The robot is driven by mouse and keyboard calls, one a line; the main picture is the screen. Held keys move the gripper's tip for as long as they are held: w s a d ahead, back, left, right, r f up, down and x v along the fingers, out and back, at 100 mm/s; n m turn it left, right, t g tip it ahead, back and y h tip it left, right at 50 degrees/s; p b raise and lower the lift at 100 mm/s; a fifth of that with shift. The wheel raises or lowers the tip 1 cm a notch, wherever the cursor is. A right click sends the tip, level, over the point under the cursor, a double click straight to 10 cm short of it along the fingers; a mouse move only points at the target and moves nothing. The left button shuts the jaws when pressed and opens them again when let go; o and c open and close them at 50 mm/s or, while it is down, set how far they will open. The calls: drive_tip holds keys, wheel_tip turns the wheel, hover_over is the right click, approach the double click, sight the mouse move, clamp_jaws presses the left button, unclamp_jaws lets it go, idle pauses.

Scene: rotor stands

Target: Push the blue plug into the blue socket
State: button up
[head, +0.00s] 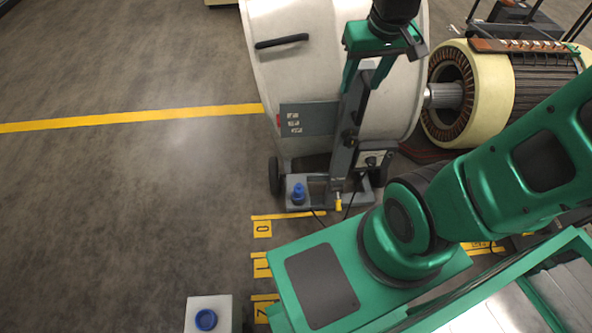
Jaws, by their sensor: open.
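The blue plug (299,194) stands upright on the small grey platform at the foot of a wheeled stand. The blue socket (206,320) is a round blue ring on top of a pale box (196,305) at the bottom edge of the picture. My gripper (363,82) is green, points down and is open with nothing seen between its fingers. It is well above the plug and to its right in the picture, apart from it. The stand's dark post appears behind the fingers. The socket's inside is too small to make out.
A large pale drum (335,80) rises behind the platform. A cream rotor machine (485,95) stands at the right. A yellow cable end (338,204) hangs by the post. Yellow markings (262,228) lie on the floor. The grey floor at the left is clear.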

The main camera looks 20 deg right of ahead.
drive_tip(key=w+a+f+n, duration=0.1)
drive_tip(key=w+a+f, duration=0.3)
drive_tip(key=w+a, duration=0.15)
drive_tip(key=m+g, duration=0.2)
drive_tip(key=g, duration=0.1)
hover_over(298, 184)
wheel_tip(298, 184, down, 36)
drive_tip(key=shift+s+f+y, duration=0.15)
drive_tip(key=shift+f+y, duration=0.15)
drive_tip(key=shift+f, duration=5.2)
drive_tip(key=shift+c, duration=0.2)
drive_tip(key=c, duration=0.9)
drive_tip(key=shift+o, duration=0.2)
drive_tip(key=shift+r, duration=3.8)
